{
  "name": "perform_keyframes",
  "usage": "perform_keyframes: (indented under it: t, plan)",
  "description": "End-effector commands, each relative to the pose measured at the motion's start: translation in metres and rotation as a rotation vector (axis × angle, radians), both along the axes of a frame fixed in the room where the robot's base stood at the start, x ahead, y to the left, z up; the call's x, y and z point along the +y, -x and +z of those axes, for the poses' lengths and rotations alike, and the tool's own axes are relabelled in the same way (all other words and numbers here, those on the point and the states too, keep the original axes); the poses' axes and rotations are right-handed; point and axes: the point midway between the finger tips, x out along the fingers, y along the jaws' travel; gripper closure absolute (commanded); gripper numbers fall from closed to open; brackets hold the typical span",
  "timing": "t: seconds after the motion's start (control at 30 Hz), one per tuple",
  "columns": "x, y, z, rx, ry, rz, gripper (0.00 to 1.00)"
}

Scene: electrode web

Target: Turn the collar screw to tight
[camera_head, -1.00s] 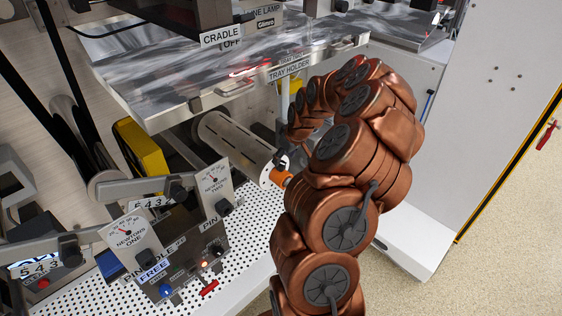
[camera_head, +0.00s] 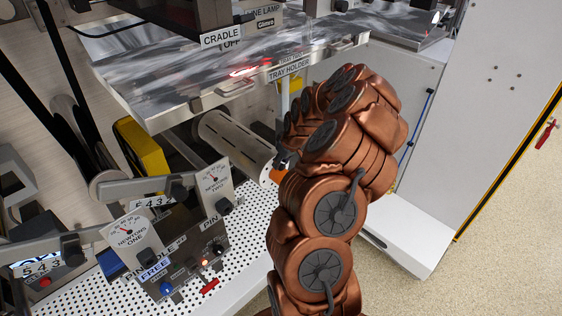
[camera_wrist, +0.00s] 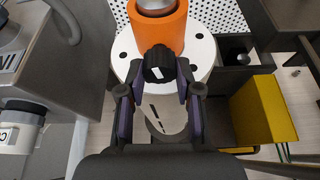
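The collar screw is a black knob with a white mark (camera_wrist: 158,65). In the wrist view it stands at the near side of an orange collar (camera_wrist: 158,28), in front of a round white flange with holes (camera_wrist: 203,52). My gripper (camera_wrist: 159,72) is open, with one finger on each side of the knob; narrow gaps seem to show, and contact is not clear. In the head view the orange collar (camera_head: 277,175) shows at the end of a slotted metal cylinder (camera_head: 232,142). There my arm hides the gripper and most of the screw.
A tray holder shelf (camera_head: 180,108) overhangs the cylinder. A yellow block (camera_wrist: 263,110) is right of the gripper in the wrist view. A control box with gauges and a red lever (camera_head: 209,287) stands at lower left in the head view, on a perforated white deck (camera_head: 255,235).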

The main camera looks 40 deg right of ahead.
Motion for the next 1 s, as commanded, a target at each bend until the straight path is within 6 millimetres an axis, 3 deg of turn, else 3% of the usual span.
perform_keyframes:
  t: [0.27, 1.0]
  plan:
    - [0.0002, 0.0000, 0.0000, 0.000, 0.000, 0.000, 1.00]
    - [0.0008, -0.0007, -0.0010, -0.001, 0.000, -0.237, 1.00]
